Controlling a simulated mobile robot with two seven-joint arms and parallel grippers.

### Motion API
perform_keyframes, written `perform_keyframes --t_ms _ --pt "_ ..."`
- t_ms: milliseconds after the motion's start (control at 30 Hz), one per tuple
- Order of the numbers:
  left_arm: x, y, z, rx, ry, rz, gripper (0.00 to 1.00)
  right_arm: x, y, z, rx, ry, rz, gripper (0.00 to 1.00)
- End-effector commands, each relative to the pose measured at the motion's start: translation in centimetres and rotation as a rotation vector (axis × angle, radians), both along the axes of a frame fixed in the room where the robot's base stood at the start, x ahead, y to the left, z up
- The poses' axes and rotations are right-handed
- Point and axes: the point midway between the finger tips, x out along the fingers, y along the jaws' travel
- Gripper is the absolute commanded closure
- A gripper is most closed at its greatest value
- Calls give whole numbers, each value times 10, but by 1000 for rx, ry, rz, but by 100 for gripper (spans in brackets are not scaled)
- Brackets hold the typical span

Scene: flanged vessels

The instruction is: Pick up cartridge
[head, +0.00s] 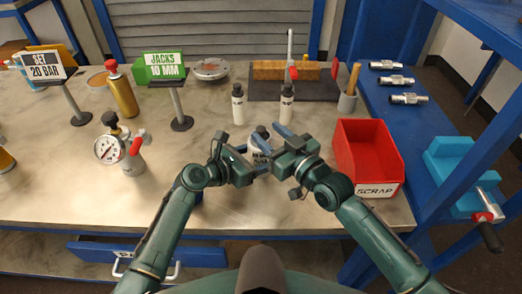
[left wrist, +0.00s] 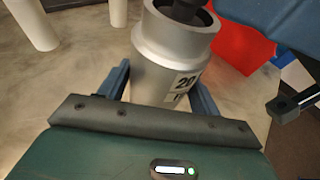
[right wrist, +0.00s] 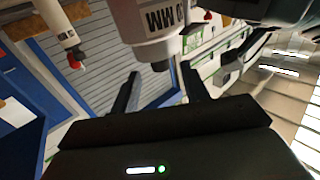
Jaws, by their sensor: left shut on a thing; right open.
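The cartridge (head: 258,142) is a silver cylinder with a white label, partly hidden between my two grippers in the head view. In the left wrist view the cartridge (left wrist: 172,55) has a wider collar, a dark top and a label starting with 20. My left gripper (left wrist: 160,78) is shut on it, one finger on each side. My right gripper (right wrist: 157,85) is open and empty, close beside the cartridge.
A red scrap bin (head: 366,152) stands right of my right gripper. Two white bottles (head: 238,105) (head: 287,104) stand behind the cartridge. A pressure gauge unit (head: 122,148), a yellow bottle (head: 121,92) and signs are at left. Metal fittings (head: 396,80) lie on the blue shelf.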

Motion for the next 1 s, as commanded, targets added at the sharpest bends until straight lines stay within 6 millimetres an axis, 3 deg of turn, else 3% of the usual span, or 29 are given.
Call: perform_keyframes --t_ms 200,500,1000 --pt "0 0 0 0 0 -1 55 22 20 -2 0 -1 0 55" --pt "0 0 0 0 0 0 55 26 22 -3 0 0 0 55" --pt "0 0 0 0 0 -1 55 25 22 -3 0 0 -1 96"
